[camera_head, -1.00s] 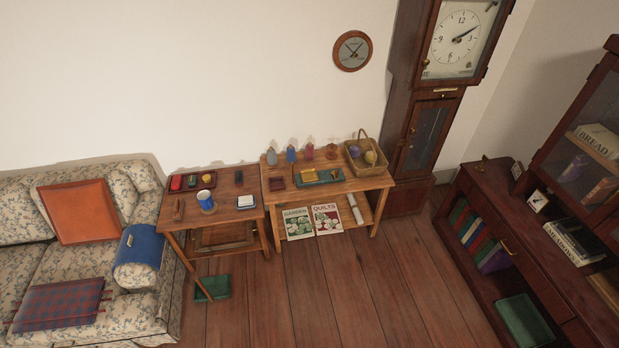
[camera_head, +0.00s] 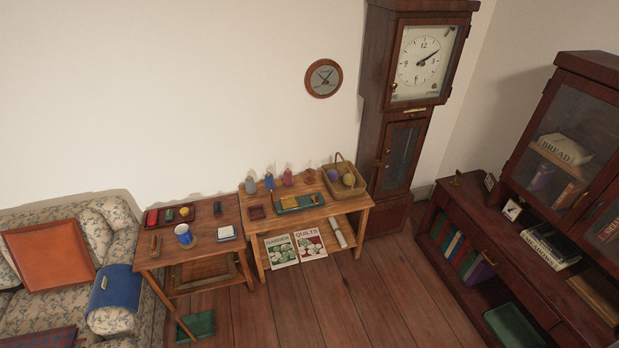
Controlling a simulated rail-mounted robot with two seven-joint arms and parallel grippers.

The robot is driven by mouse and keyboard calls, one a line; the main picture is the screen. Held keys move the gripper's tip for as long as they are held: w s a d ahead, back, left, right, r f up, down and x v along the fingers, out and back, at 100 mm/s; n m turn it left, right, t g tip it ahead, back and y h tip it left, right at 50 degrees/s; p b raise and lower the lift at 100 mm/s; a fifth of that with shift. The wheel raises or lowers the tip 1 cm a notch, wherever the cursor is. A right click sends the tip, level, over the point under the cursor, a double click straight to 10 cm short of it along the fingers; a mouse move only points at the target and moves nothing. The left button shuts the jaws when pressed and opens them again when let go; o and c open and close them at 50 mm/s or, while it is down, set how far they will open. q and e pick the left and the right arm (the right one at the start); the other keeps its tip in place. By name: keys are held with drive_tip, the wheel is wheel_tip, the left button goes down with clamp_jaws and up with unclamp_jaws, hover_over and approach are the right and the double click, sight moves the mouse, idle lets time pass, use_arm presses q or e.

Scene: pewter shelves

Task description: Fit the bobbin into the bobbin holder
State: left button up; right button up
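Neither of my grippers is in the view. I cannot single out the bobbin or the bobbin holder at this size. Small items stand on the right-hand wooden table (camera_head: 345,207). Along its back are a grey spool-like piece (camera_head: 250,186), a blue one (camera_head: 269,181), a red one (camera_head: 288,177) and a small reddish-brown piece (camera_head: 309,176). In front of them lie a small dark red square tray (camera_head: 256,212) and a green tray (camera_head: 313,202) with a yellow item on it. A wicker basket (camera_head: 357,185) with round yarn-like balls stands at the right end.
A floral sofa (camera_head: 122,245), tall clock (camera_head: 376,130) and dark cabinet (camera_head: 455,205) flank the tables. Wooden floor (camera_head: 365,290) in front is clear.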

drive_tip(key=o, duration=1)
drive_tip(key=shift+c, duration=0.2)
drive_tip(key=shift+w, duration=0.1)
